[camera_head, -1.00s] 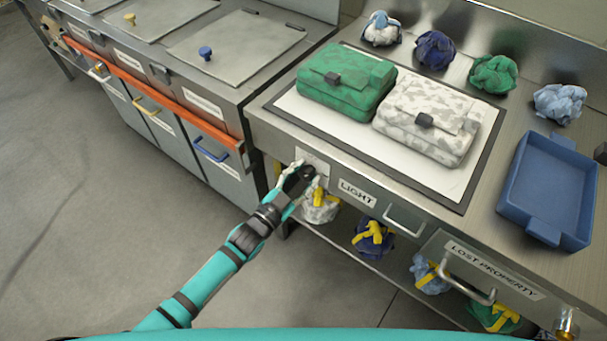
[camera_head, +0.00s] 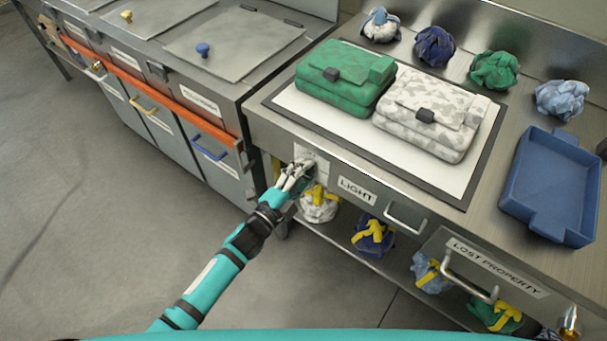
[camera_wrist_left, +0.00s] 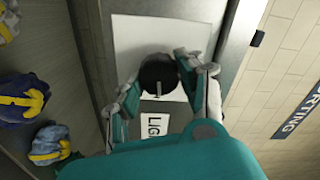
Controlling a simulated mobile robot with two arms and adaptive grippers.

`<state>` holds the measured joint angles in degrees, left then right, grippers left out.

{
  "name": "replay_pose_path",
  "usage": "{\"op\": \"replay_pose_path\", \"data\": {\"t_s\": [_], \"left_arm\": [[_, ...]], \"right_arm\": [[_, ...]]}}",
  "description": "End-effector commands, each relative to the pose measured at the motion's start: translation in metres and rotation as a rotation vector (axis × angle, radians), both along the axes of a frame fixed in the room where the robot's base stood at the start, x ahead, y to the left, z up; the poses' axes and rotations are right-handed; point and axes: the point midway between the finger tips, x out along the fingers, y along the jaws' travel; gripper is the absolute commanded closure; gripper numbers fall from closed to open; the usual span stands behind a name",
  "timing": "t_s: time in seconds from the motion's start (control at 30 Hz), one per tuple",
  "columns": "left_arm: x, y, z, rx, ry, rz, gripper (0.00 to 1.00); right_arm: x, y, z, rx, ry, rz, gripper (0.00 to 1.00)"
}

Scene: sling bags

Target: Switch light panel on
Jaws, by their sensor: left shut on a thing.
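The light control is a round black knob (camera_wrist_left: 158,75) with a pale mark, on a white plate (camera_wrist_left: 135,35) in the left wrist view. In the head view the plate (camera_head: 318,158) is on the counter's front, left of the LIGHT label (camera_head: 357,190). My left gripper (camera_head: 299,172) is at the plate and hides most of the knob there. In the left wrist view its fingers (camera_wrist_left: 160,82) stand on both sides of the knob, shut on it. The light panel (camera_head: 455,182) is the white, dark-framed surface on the counter. My right gripper is not in view.
A green bag (camera_head: 345,80) and a white patterned bag (camera_head: 430,115) lie on the panel. A blue tray (camera_head: 550,185) stands at the right. Several bundled bags lie along the back and on the shelf below. The floor (camera_head: 90,200) at left is clear.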

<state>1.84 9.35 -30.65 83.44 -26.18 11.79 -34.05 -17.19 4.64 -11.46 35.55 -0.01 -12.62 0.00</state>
Motion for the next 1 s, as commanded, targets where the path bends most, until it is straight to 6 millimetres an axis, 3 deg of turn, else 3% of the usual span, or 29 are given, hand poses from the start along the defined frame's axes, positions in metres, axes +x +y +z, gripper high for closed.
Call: {"op": "replay_pose_path", "data": {"t_s": [0.8, 0.83, 1.0], "left_arm": [[-0.0009, -0.0004, -0.0017, 0.104, -0.072, -0.001, 0.93], [-0.0009, -0.0003, -0.0017, 0.104, -0.072, -0.001, 0.6], [-0.0007, -0.0003, -0.0015, 0.103, -0.073, -0.001, 0.38]], "right_arm": [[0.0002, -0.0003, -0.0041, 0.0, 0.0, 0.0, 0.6], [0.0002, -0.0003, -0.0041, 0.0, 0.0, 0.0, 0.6], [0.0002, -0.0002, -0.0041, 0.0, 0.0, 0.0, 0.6]]}}
